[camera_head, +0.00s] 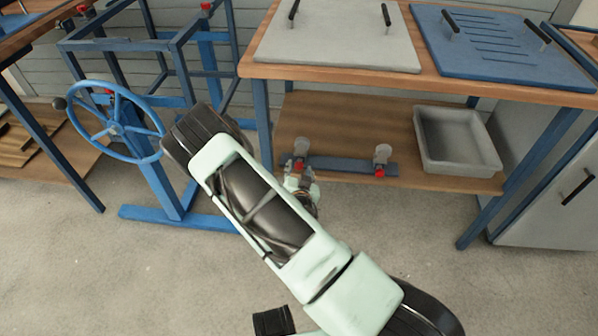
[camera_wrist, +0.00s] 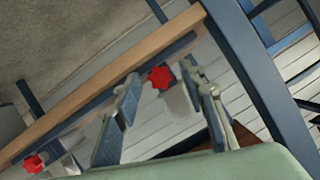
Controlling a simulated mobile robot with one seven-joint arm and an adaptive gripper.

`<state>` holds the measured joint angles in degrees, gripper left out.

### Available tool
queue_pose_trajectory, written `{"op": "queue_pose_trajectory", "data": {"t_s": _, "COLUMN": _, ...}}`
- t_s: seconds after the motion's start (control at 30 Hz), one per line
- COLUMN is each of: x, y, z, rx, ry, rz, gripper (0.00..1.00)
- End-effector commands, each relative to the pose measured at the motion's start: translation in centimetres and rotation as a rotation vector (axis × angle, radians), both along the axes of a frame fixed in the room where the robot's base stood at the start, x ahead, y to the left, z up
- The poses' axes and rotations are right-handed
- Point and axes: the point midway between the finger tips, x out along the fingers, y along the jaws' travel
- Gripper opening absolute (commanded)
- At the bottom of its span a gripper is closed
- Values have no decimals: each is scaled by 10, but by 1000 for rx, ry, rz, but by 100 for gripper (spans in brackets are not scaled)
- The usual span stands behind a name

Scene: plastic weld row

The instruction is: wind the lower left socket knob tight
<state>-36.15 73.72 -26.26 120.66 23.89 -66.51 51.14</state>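Two red knobs sit on clear sockets along a blue bar (camera_head: 340,166) at the lower shelf of the wooden table. The left red knob (camera_head: 299,166) is just beyond my gripper (camera_head: 300,186), which the arm partly hides in the head view. The right red knob (camera_head: 380,173) is free of the arm. In the wrist view my gripper (camera_wrist: 167,80) is open, with a finger on either side of a red knob (camera_wrist: 160,77), apparently the left one. Gaps show on both sides of it. The other red knob (camera_wrist: 33,163) is at the lower left there.
A grey tray (camera_head: 455,140) stands on the shelf to the right. The wooden tabletop (camera_head: 330,78) overhangs the bar, carrying a grey panel (camera_head: 340,35) and a blue panel (camera_head: 500,45). A blue frame with a handwheel (camera_head: 112,122) stands left. The floor in front is clear.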

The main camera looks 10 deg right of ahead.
Motion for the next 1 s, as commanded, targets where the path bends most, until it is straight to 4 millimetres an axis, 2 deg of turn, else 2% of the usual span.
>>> {"op": "queue_pose_trajectory", "data": {"t_s": 0.2, "x": 0, "y": 0, "z": 0, "rx": 0, "ry": 0, "rz": 0, "gripper": 37}}
{"op": "queue_pose_trajectory", "data": {"t_s": 0.53, "x": 0, "y": 0, "z": 0, "rx": 0, "ry": 0, "rz": 0, "gripper": 0}}
{"op": "queue_pose_trajectory", "data": {"t_s": 0.77, "x": 0, "y": 0, "z": 0, "rx": -11, "ry": 4, "rz": -1, "gripper": 0}}
{"op": "queue_pose_trajectory", "data": {"t_s": 1.0, "x": 0, "y": 2, "z": 1, "rx": -97, "ry": 33, "rz": 1, "gripper": 0}}
